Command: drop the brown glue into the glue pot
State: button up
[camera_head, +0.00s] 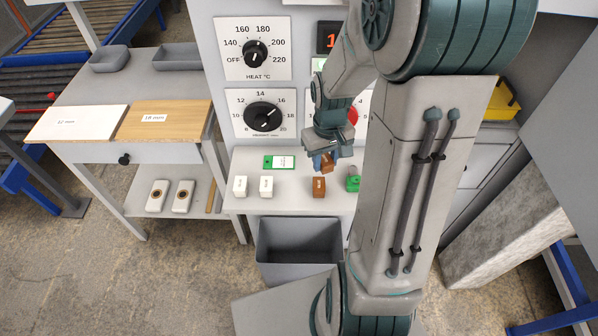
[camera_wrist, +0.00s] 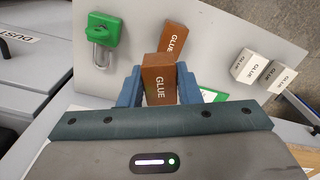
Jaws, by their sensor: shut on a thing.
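My gripper (camera_head: 322,158) is shut on a brown glue block (camera_head: 328,165) above the grey ledge of the machine. In the wrist view the held brown glue (camera_wrist: 159,80) sits upright between the two blue fingers of my gripper (camera_wrist: 158,90), its GLUE label facing the camera. A second brown glue block (camera_head: 319,187) stands on the ledge just below my gripper; it also shows behind the held one in the wrist view (camera_wrist: 173,40). I cannot make out a glue pot in either view; my arm hides part of the machine.
Two white glue blocks (camera_head: 240,186) (camera_head: 266,187) and a green card (camera_head: 279,162) lie on the ledge (camera_head: 290,206) to the left. A green padlock (camera_head: 353,184) is to the right. A grey open bin (camera_head: 300,250) stands below. Dials are on the panel behind.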

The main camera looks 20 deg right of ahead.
send_over(301, 182)
notch_tip(301, 182, down, 4)
jog(key=shift+a+r, duration=0.1)
jog(key=shift+a, duration=0.05)
jog(key=shift+f, duration=1.95)
jog(key=shift+f, duration=0.1)
jog(key=shift+f, duration=0.15)
jog(key=o, duration=1)
jog(key=shift+c, duration=0.2)
jog(key=shift+r, duration=0.2)
